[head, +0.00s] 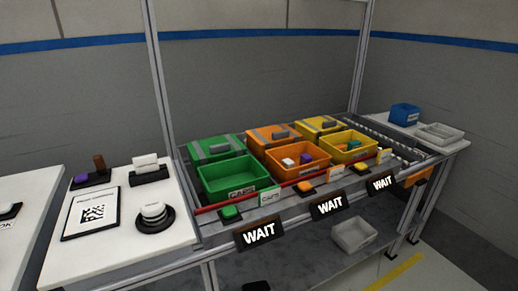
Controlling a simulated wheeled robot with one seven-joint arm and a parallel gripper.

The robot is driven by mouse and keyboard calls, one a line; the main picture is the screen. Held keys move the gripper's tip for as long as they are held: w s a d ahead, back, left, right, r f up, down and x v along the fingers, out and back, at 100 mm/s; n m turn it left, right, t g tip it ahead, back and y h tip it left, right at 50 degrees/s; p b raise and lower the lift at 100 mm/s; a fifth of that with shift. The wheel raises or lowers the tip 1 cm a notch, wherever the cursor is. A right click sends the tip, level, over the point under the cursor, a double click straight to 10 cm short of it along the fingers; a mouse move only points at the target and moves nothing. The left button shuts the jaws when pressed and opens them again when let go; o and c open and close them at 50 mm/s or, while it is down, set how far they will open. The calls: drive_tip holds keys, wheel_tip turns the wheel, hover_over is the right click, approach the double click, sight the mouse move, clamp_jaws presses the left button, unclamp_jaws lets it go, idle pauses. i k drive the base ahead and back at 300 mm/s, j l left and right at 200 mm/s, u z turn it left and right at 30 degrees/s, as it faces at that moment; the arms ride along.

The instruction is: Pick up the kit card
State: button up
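A white card (145,161) stands in a black holder (151,176) at the back of the white side table on the left; it looks like the kit card, but its print is too small to read. My gripper is not in view. A small dark shape shows at the bottom edge, and I cannot tell what it is.
A round white button on a black base (154,213) sits in front of the holder. A dark stand with a purple block (81,178) is left of it. Green (226,189), orange (270,160) and yellow bins and WAIT signs (258,234) line the bench. The white table's front is clear.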

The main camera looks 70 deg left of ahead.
sight(145, 164)
drive_tip(key=k+j+u, duration=0.15)
drive_tip(key=u, duration=3.5)
